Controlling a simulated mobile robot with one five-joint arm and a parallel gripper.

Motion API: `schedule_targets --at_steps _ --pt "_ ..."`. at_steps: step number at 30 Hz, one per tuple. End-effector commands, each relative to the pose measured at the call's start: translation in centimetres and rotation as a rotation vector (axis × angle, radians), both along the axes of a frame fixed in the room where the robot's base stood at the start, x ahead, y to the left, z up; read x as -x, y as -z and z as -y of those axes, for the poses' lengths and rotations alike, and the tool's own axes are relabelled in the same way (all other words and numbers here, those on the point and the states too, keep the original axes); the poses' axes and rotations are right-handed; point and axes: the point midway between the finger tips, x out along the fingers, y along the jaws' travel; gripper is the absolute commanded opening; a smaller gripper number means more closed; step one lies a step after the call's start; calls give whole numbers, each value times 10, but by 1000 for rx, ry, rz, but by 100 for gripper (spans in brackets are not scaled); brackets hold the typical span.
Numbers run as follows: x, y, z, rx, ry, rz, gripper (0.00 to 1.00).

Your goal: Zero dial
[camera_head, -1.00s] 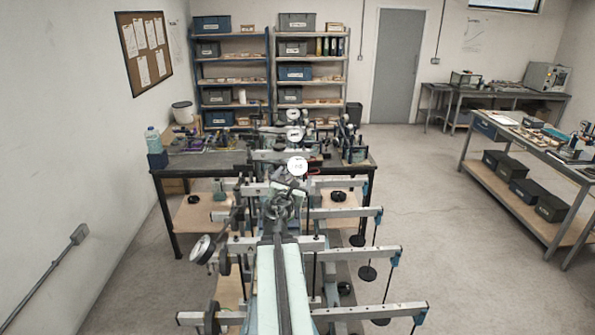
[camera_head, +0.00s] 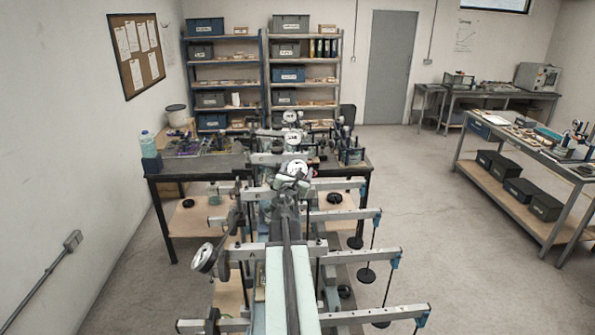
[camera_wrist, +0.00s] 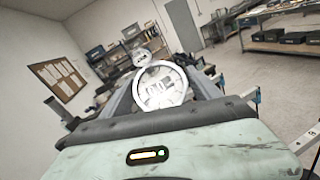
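Several round white dials stand in a line along the lever frames. The nearest one ahead of my gripper, a dial (camera_head: 298,166), is partly covered from below by my gripper (camera_head: 291,184) in the head view. My gripper's pale green housing crosses the bottom of the wrist view. Its fingertips cannot be made out, and contact with the dial cannot be told.
Another dial (camera_head: 203,257) is tilted at the left of the frames. Lever beams (camera_head: 347,213) with hanging black weights (camera_head: 366,275) stick out on the right. A dark workbench (camera_head: 190,163) stands behind.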

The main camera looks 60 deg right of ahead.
Motion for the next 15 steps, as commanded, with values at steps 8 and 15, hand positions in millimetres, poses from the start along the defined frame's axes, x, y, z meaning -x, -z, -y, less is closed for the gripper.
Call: schedule_targets --at_steps 8,15 --pt "-1 -1 0 -6 9 9 23" --pt "0 0 0 -45 74 62 23"
